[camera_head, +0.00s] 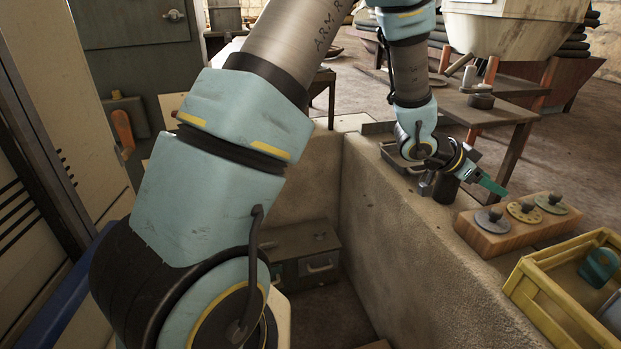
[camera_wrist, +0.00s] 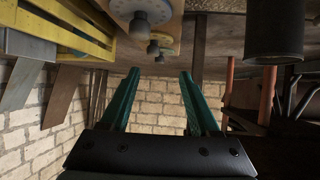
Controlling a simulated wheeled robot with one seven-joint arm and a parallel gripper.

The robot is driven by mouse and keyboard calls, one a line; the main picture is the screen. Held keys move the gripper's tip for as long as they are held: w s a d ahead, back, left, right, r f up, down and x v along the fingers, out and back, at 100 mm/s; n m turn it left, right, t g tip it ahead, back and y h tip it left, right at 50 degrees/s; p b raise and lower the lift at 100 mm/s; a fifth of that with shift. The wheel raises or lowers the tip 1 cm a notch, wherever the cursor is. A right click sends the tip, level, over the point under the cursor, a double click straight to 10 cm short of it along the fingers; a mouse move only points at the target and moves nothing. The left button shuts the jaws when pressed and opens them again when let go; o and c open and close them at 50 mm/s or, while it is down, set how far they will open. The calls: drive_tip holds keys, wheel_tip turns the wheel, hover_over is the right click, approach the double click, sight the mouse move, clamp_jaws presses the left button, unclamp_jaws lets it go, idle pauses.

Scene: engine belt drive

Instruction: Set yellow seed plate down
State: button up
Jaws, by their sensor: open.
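The yellow seed plate (camera_head: 523,210) lies flat in the middle of a wooden block (camera_head: 497,243) on the stone ledge, its dark knob upward. A grey plate (camera_head: 493,218) is on its left and a dull green plate (camera_head: 552,202) on its right. My gripper (camera_head: 500,188) is apart from the plates, above and just behind the block. In the wrist view its green fingers (camera_wrist: 160,76) stand apart with nothing between them. That view is upside down, with the block (camera_wrist: 172,32) and its row of knobs at the top; plate colours are hard to tell there.
A yellow crate (camera_head: 538,296) with teal and grey things inside stands right of the block. A workbench (camera_head: 500,108) is behind the ledge.

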drive_tip(key=w+a+r+n+t+y, duration=0.1)
drive_tip(key=w+a+n+t+y, duration=0.3)
drive_tip(key=a, duration=0.8)
drive_tip(key=w+a+r+n+t+y, duration=0.1)
drive_tip(key=w+a+n+y, duration=0.2)
drive_tip(key=w+a, duration=0.65)
drive_tip(key=s+a+n+g+y, duration=0.1)
drive_tip(key=s+a+n, duration=0.2)
drive_tip(key=s+a, duration=0.2)
drive_tip(key=s+a+n+g+y, duration=0.2)
drive_tip(key=s+a, duration=0.4)
drive_tip(key=a, duration=0.6)
drive_tip(key=s+a+n+g+y, duration=0.1)
drive_tip(key=s+a+n, duration=0.2)
drive_tip(key=s+a, duration=0.2)
drive_tip(key=a, duration=0.3)
drive_tip(key=shift+s+a+r+n+y, duration=0.2)
drive_tip(key=shift+s+a+n+y, duration=0.1)
drive_tip(key=shift+s+n+y, duration=0.1)
wheel_tip(320, 180, up, 6)
drive_tip(key=p, duration=0.6)
drive_tip(key=shift+r, duration=0.1)
